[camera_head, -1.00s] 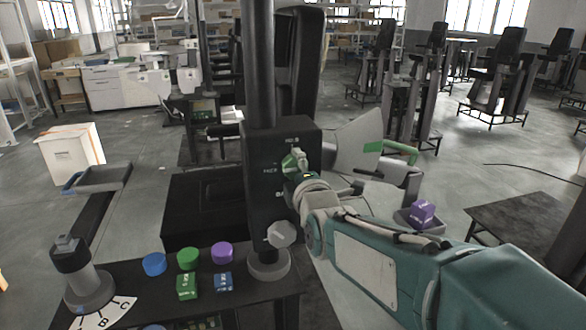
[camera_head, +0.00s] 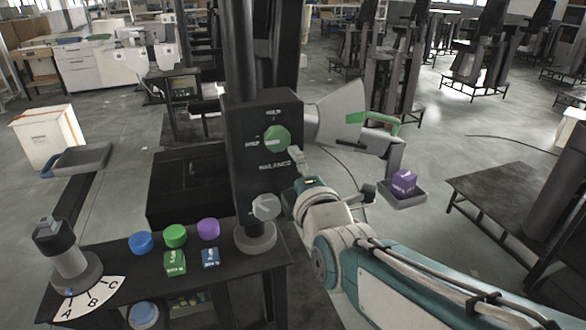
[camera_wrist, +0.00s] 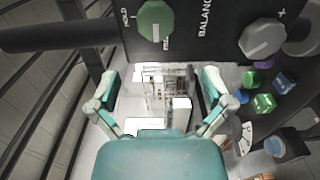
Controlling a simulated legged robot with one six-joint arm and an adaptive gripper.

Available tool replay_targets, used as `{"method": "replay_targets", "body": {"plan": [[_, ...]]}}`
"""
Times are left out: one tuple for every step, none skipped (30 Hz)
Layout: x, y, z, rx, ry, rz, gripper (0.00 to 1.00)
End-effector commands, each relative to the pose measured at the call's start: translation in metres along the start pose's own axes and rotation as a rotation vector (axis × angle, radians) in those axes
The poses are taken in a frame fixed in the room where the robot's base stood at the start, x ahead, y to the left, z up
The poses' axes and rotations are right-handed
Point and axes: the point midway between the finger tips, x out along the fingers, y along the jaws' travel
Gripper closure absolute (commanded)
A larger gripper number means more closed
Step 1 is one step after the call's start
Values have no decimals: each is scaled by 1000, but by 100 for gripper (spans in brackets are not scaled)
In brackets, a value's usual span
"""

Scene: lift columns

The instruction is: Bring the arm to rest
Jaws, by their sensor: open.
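My gripper (camera_head: 318,182) is in front of the black control box (camera_head: 258,172) on the column, below and to the right of the green knob (camera_head: 276,139). In the wrist view my gripper (camera_wrist: 158,84) is open, its two fingers wide apart with nothing between them. The green knob also shows in the wrist view (camera_wrist: 155,24), beyond the fingertips and apart from them. My arm reaches in from the lower right and is still bent forward.
A grey knob (camera_head: 265,206) sits low on the box. A black table (camera_head: 210,285) holds coloured buttons, blocks and a lever (camera_head: 62,250).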

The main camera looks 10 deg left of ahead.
Motion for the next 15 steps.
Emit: {"method": "replay_targets", "body": {"plan": [[0, 0, 1, 4, -1, -2, 0], [-1, -1, 2, 13, -4, -7, 0], [-4, -2, 7, 34, -12, -22, 0], [-6, -4, 11, 60, -20, -37, 0], [-10, -6, 17, 95, -33, -59, 0], [-17, -10, 27, 155, -55, -95, 0], [-23, -15, 36, 208, -77, -127, 0], [-30, -20, 44, 267, -101, -159, 0], [-41, -26, 56, 350, -140, -204, 0], [-50, -32, 64, 413, -171, -236, 0], [-59, -38, 72, 476, -205, -267, 0], [-71, -45, 81, 560, -253, -305, 0], [-80, -50, 88, 624, -291, -331, 0], [-91, -55, 94, 688, -331, -355, 0], [-105, -63, 102, 774, -389, -385, 0]]}}
